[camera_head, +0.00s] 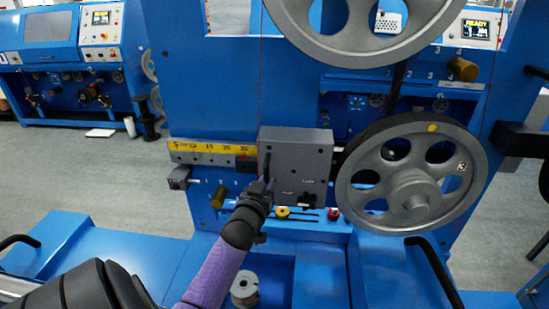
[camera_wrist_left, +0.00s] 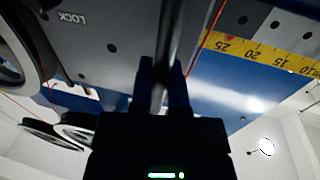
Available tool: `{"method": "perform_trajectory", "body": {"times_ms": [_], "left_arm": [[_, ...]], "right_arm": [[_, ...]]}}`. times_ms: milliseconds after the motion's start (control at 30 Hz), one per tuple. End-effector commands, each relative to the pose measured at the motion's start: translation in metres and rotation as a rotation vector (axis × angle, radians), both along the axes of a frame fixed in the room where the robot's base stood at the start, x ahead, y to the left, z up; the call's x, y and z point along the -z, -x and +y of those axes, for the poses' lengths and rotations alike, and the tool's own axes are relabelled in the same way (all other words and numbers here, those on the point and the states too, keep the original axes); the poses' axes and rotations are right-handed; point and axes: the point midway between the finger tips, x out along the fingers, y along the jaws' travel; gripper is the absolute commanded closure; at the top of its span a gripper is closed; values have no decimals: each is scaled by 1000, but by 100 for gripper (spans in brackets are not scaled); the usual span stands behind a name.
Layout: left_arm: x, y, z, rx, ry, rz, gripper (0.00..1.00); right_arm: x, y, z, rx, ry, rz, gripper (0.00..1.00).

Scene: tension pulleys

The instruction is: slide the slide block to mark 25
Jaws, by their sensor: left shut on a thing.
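The slide block (camera_head: 297,160) is a grey plate with several dark holes on the blue machine's front, at the right end of the yellow scale (camera_head: 205,148). My left gripper (camera_head: 264,184) is shut on its dark upright handle (camera_head: 267,163). In the left wrist view the fingers (camera_wrist_left: 165,85) close around the dark handle bar (camera_wrist_left: 172,40), beside the block face (camera_wrist_left: 105,40) marked LOCK. There the scale (camera_wrist_left: 262,50) appears upside down, with 25 close to the block's edge and a thin red line. The exact reading is unclear. My right gripper is not seen.
A large spoked pulley (camera_head: 412,172) stands just right of the block, and another (camera_head: 350,25) is above it. A gold knob (camera_head: 217,198) and a red knob (camera_head: 333,214) sit below. A grey slotted weight (camera_head: 244,290) is on the blue base.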

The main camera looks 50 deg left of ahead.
Motion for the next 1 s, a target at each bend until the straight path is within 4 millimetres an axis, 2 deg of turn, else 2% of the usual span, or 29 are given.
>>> {"method": "perform_trajectory", "body": {"times_ms": [133,167,300,533,633,1000], "left_arm": [[1,0,0,0,1,2,100],[1,0,0,0,1,2,78],[1,0,-1,0,0,1,48],[0,0,-1,1,0,0,47],[0,6,-5,1,1,0,47],[1,74,-41,0,2,2,47]], "right_arm": [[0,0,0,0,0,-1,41],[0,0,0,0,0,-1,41],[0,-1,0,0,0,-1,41],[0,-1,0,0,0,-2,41],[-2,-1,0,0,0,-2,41],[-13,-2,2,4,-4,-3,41]]}}
